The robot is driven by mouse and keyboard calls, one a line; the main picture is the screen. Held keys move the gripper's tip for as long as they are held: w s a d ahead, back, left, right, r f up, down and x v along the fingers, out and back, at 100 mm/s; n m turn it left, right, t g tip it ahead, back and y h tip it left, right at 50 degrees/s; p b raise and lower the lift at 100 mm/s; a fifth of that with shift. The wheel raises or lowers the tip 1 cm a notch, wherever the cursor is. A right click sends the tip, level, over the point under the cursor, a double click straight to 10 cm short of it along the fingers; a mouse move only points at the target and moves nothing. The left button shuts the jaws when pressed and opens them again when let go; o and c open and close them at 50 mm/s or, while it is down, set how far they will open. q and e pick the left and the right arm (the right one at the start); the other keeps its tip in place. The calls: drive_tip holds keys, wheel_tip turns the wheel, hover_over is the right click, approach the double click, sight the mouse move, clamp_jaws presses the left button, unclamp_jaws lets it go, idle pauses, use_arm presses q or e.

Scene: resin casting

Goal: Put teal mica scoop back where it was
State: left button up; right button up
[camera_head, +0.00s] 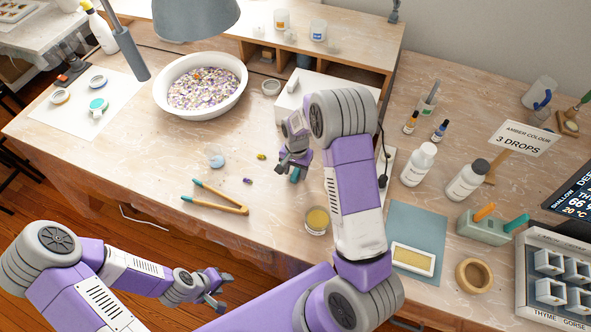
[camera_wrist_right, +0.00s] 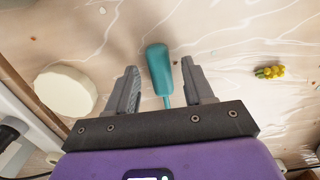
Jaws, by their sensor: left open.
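The teal mica scoop (camera_wrist_right: 160,72) shows its handle between the fingers of my right gripper (camera_wrist_right: 161,88) in the right wrist view. Gaps show on both sides of the handle, so the fingers are open around it. Its bowl end is hidden by the gripper body. In the head view the right gripper (camera_head: 293,168) is low over the table middle, with a bit of teal at its fingers. My left gripper (camera_head: 215,292) is open and empty in front of the table edge. A small jar with teal contents (camera_head: 98,105) is on the white sheet (camera_head: 75,122) at left.
Wooden tongs (camera_head: 222,200), a clear cup (camera_head: 216,156) and small flowers (camera_head: 261,156) lie left of the right gripper. A cup of amber liquid (camera_head: 317,220) stands in front. A white bowl (camera_head: 201,108) and a grey lamp (camera_head: 195,15) are behind.

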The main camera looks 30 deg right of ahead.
drive_tip(key=shift+r, duration=0.1)
drive_tip(key=shift+r, duration=0.3)
wheel_tip(320, 180, up, 12)
drive_tip(key=p, duration=0.2)
drive_tip(key=shift+w+d+f+p, duration=0.2)
drive_tip(key=shift+d+p, duration=0.05)
drive_tip(key=shift+p, duration=0.15)
